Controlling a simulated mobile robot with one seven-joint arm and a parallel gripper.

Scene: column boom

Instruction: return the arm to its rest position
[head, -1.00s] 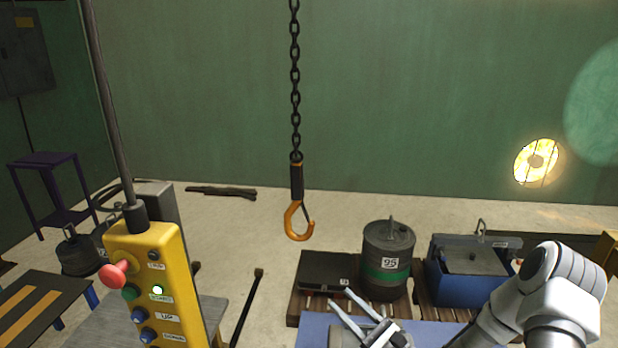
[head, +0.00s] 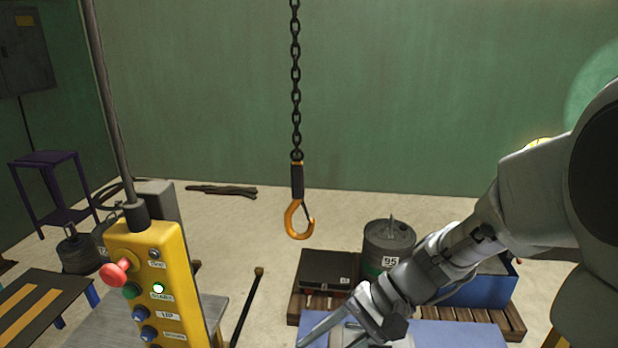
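My gripper (head: 328,332) is low in the head view, over a blue surface (head: 460,335) at the bottom edge. One pale finger shows clearly, pointing down and left. The other finger is hard to make out, so the gap between them cannot be judged. No held object is visible. My arm reaches in from the right edge, large and close to the camera, bent down toward the blue surface. A pale grey object (head: 400,338) lies partly hidden below the gripper.
A yellow pendant (head: 175,265) with buttons and a lit green lamp hangs at left. An orange hook (head: 297,222) hangs on a chain in the middle. A dark drum (head: 378,240), a black box (head: 325,268) and a blue bin (head: 490,290) stand on pallets, partly behind my arm.

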